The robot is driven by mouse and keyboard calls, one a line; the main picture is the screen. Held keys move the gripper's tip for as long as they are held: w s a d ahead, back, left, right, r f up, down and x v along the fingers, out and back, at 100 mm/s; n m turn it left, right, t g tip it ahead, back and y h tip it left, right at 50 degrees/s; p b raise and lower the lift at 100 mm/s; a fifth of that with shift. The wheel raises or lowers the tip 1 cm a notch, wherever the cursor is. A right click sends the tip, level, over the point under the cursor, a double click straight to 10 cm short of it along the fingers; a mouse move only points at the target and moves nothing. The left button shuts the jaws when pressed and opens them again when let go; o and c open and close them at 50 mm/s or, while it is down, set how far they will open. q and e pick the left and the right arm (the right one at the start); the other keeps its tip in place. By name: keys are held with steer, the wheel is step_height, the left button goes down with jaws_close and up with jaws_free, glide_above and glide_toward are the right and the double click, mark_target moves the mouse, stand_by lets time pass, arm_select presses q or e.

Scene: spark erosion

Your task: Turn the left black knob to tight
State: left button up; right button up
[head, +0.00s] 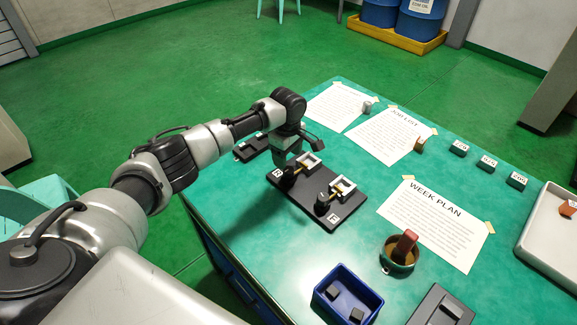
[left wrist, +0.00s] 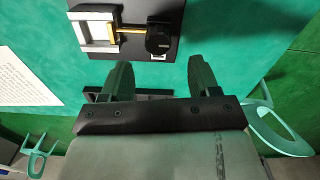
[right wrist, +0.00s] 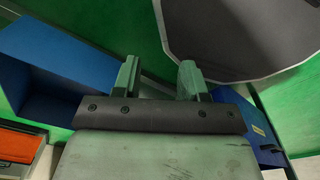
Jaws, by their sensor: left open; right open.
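A black board (head: 336,215) on the green table bears two silver clamps with brass rods and black knobs. The left black knob (head: 288,178) is partly covered by my left gripper (head: 280,162) in the head view. In the left wrist view the left knob (left wrist: 158,40) is just beyond the open fingertips, apart from them, at the end of a brass rod (left wrist: 130,30) from the silver clamp (left wrist: 85,30). The right knob (head: 321,206) is clear of the gripper. My right gripper (right wrist: 160,78) shows only in its wrist view, open and empty.
A small dark rack (head: 249,149) lies behind the board. A blue bin (head: 345,285) and a round pot (head: 398,262) stand in front and to the right. Paper sheets lie on the table. A blue box (right wrist: 55,65) shows near my right gripper.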

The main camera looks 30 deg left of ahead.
mark_target(288, 169)
arm_select(q)
step_height(288, 169, down, 5)
steer(key=shift+w+r, duration=0.15)
steer(key=shift+f, duration=0.6)
steer(key=shift+c, duration=0.5)
steer(key=c, duration=0.8)
arm_select(e)
steer(key=shift+w+r, duration=0.1)
steer(key=shift+w, duration=0.8)
